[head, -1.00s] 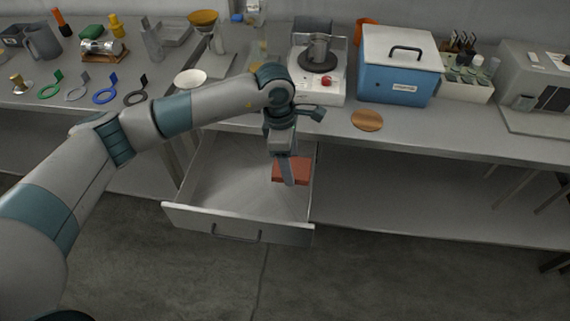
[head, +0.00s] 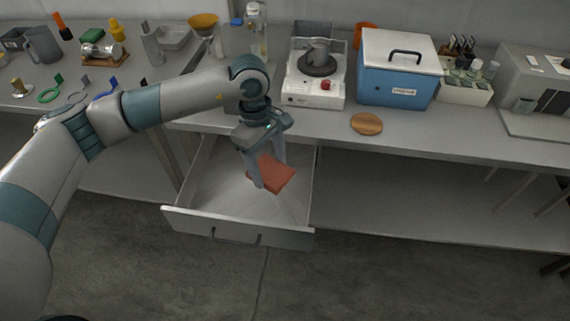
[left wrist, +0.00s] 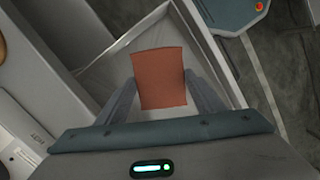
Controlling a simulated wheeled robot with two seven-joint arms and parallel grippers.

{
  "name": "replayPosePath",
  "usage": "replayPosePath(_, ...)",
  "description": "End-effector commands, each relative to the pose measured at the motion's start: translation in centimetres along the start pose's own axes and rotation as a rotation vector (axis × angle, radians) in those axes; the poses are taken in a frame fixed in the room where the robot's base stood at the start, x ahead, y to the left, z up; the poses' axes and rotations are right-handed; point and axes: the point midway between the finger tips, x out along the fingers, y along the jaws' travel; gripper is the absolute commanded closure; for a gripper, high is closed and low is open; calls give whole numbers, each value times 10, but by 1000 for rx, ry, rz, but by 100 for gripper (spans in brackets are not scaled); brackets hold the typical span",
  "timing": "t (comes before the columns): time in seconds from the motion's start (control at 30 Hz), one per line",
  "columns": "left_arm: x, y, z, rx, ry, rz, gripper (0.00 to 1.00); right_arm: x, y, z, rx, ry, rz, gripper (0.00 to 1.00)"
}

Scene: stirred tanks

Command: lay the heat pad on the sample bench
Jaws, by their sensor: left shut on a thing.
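The heat pad (head: 275,173) is a flat orange-red rectangle. My left gripper (head: 270,174) is shut on it, one finger on each side, and holds it over the open drawer (head: 207,217) under the bench. In the left wrist view the pad (left wrist: 160,77) sits between the two fingers (left wrist: 160,92) with the pale drawer floor behind it. The bench top (head: 430,135) runs above the drawer to the right. I cannot tell the exact height of the pad over the drawer floor. My right gripper is not in view.
On the bench stand a white hot plate device (head: 314,93), a blue lidded box (head: 394,80), a vial rack (head: 464,91) and a grey machine (head: 540,85). A round wooden disc (head: 367,124) lies near the front edge. The bench front right of the disc is clear.

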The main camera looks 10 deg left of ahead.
Motion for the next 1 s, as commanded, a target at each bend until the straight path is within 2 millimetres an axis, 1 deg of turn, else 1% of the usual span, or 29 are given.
replayPosePath(0.1, -18, -26, -11, 220, 3, -31, 60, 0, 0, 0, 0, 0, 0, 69)
replayPosePath(0.3, -44, -75, -26, 613, 4, -92, 60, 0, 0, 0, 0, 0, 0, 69)
replayPosePath(0.4, -54, -97, -31, 781, 3, -118, 60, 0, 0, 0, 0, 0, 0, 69)
replayPosePath(0.5, -61, -114, -34, 913, 3, -138, 60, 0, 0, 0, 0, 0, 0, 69)
replayPosePath(0.6, -66, -125, -36, 1001, 1, -152, 60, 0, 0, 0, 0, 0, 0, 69)
replayPosePath(0.7, -68, -131, -37, 1045, 1, -158, 60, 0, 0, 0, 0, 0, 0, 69)
replayPosePath(1.0, -69, -132, -37, 1058, 0, -160, 60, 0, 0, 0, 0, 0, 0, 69)
